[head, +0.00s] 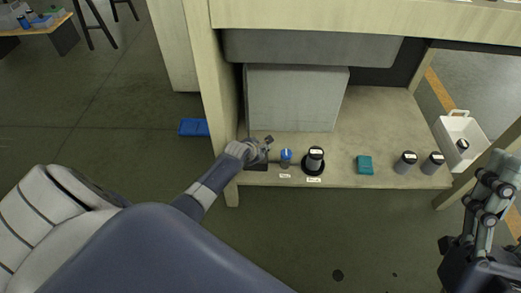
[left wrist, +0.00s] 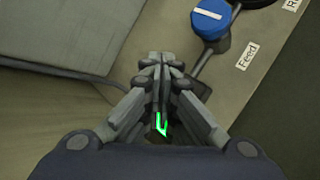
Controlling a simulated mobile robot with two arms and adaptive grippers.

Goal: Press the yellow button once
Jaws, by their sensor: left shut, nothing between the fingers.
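No yellow button shows in either view. My left gripper (head: 263,146) is shut and empty, at the left front of the low shelf (head: 342,175), left of a blue-topped knob (head: 285,155). In the left wrist view the shut fingers (left wrist: 160,62) point toward the shelf, and the blue knob (left wrist: 210,17) stands beyond them to the right, apart from them. A bright green patch (left wrist: 160,125) shows between the finger links; I cannot tell what it is. The surface under the fingers is hidden. My right gripper (head: 492,188) is at the right edge; its opening is unclear.
A dark knob (head: 314,160) stands right of the blue one, with labels in front of them. Further right are a teal box (head: 364,165) and dark-topped cylinders (head: 405,162). A grey box (head: 295,97) stands behind.

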